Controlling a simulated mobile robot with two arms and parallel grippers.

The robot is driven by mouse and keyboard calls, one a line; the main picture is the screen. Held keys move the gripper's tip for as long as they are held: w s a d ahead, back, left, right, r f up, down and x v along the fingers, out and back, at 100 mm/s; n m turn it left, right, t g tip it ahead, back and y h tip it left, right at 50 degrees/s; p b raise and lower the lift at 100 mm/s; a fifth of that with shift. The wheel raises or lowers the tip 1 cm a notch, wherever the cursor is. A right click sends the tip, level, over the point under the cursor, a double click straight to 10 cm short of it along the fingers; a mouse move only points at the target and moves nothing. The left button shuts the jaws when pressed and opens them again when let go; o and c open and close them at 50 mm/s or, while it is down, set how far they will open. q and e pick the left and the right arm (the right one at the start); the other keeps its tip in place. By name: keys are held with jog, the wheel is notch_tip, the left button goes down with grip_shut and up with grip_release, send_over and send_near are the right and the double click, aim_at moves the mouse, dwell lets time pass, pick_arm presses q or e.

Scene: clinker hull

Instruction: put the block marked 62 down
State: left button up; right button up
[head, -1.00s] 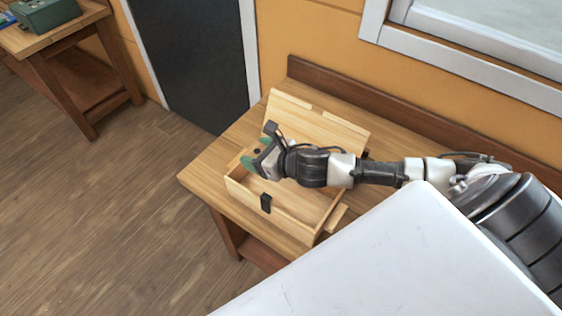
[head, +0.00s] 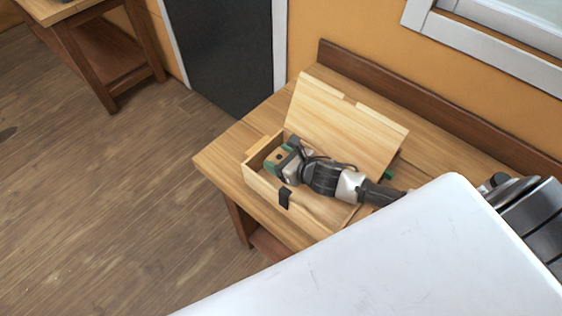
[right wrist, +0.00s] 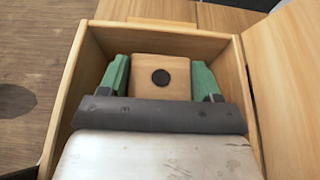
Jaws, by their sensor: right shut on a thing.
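My right gripper (head: 278,161) reaches into an open wooden box (head: 262,188) on the bench. In the right wrist view, its green fingertips (right wrist: 161,80) stand on either side of a light wooden block (right wrist: 143,88) with a dark round spot on its face. The gripper is shut on this block, inside the box near its end wall. No number can be read on the block. Whether the block touches the box floor cannot be told. My left gripper is not in view.
The box lid (head: 345,125) is open, leaning back toward the wall. The wooden bench (head: 222,160) has clear room left of the box. A small green thing (head: 388,174) lies right of the lid. A white surface (head: 400,265) fills the front. Another table (head: 110,55) stands far left.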

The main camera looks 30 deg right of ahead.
notch_tip(320, 180, down, 3)
jog(key=shift+r, duration=0.2)
jog(key=shift+f, duration=0.4)
jog(key=o, duration=1)
jog(key=shift+c, duration=0.2)
jog(key=shift+s+d+r+p, duration=0.1)
jog(key=shift+s+r+p, duration=0.05)
jog(key=shift+r+p, duration=0.2)
jog(key=p+v, duration=0.4)
jog(key=v, duration=0.6)
jog(key=shift+s+r, duration=0.15)
jog(key=shift+s, duration=0.1)
jog(key=shift+s+d+r, duration=0.15)
jog(key=shift+s+d, duration=0.05)
jog(key=shift+s, duration=0.2)
